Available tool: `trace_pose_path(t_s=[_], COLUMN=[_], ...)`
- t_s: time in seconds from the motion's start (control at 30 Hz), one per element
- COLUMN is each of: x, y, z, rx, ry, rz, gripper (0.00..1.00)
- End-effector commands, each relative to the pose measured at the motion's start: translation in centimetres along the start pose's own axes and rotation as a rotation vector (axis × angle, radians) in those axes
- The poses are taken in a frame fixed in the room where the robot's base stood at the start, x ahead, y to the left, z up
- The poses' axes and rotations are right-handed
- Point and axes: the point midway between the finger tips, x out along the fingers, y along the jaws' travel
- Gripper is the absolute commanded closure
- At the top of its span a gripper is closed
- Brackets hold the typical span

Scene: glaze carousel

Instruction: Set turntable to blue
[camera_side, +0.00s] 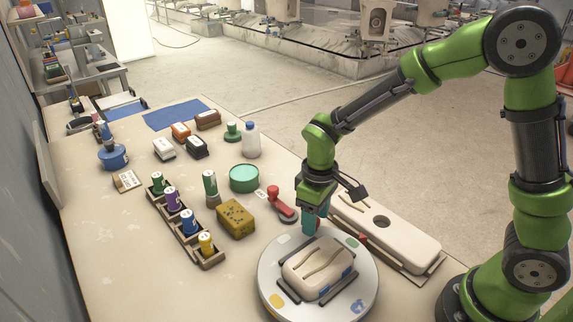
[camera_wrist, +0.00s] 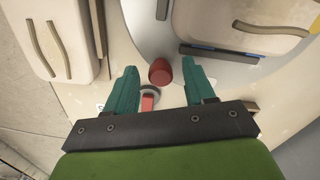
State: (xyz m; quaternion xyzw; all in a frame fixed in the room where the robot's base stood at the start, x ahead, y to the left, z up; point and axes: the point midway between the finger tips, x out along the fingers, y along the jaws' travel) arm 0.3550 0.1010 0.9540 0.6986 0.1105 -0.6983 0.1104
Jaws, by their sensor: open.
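The white round turntable (camera_side: 268,272) stands at the table's front. It bears a cream grooved block (camera_side: 318,262) between dark rails. Yellow (camera_side: 275,302) and green (camera_side: 351,242) marks show on its rim; a blue strip (camera_wrist: 218,55) shows by a rail in the wrist view. A red lever (camera_side: 275,198) with a rounded knob (camera_wrist: 160,71) stands beside the turntable. My gripper (camera_side: 312,224) has teal fingers, open and empty, near the turntable's back edge, right of the lever. In the wrist view, the knob appears between my fingertips (camera_wrist: 161,80); I see no contact.
A long cream mould (camera_side: 400,235) lies right of my gripper. A rack (camera_side: 215,260) with green, purple, blue and yellow bottles stands left. A yellow sponge-like block (camera_side: 236,219) and green tin (camera_side: 244,178) are behind the turntable. The left front table is clear.

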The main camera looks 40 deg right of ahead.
Motion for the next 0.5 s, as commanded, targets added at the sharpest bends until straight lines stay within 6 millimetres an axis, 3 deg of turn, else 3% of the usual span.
trace_pose_path(t_s=[0.23, 0.5], x=[0.08, 0.06], y=[0.0, 0.0], z=[0.01, 0.0], rx=[0.0, 0.0], ry=[0.0, 0.0], rz=[0.0, 0.0], gripper=[0.46, 0.86])
